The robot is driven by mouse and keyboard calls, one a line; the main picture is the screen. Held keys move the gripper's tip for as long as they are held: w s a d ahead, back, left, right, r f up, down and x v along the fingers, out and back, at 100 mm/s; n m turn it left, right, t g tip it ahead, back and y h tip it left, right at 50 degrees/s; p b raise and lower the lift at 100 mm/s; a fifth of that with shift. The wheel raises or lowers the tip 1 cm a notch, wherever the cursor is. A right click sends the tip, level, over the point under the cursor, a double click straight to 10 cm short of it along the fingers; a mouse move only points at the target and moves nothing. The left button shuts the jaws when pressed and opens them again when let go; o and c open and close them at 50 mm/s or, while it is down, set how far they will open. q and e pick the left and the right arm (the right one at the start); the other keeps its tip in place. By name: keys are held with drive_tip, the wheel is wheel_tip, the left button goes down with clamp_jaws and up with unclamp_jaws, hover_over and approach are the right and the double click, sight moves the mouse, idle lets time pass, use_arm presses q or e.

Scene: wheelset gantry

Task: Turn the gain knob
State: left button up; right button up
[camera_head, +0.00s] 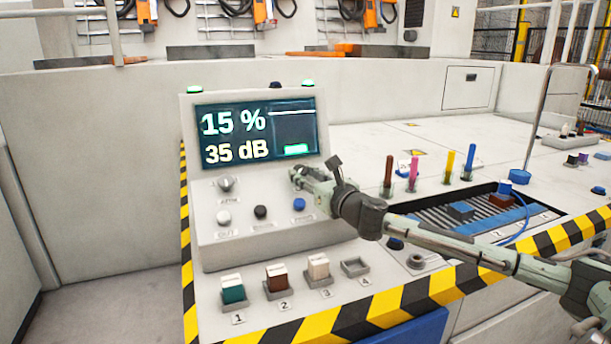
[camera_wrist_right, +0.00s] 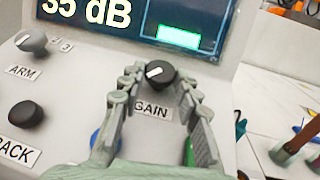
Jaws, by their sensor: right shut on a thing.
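The gain knob (camera_wrist_right: 160,78) is a black round knob with a white mark, above the label GAIN (camera_wrist_right: 152,112) in the right wrist view. My right gripper (camera_wrist_right: 157,72) has one finger on each side of it and is shut on it. In the head view my right gripper (camera_head: 302,174) is at the right of the console face, below the screen (camera_head: 255,135), and hides the knob. The screen reads 15 % and 35 dB, with a green bar at its lower right. My left gripper is not in view.
The ARM knob (camera_head: 226,184) is at the left of the panel, above a row of white, black and blue buttons. Colored blocks in numbered holders (camera_head: 277,293) stand in front. Upright colored pens (camera_head: 450,165) and a ribbed tray (camera_head: 455,215) are to the right.

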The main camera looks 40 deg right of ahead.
sight(292, 182)
drive_tip(key=shift+c, duration=1)
drive_tip(key=shift+m+h, duration=0.3)
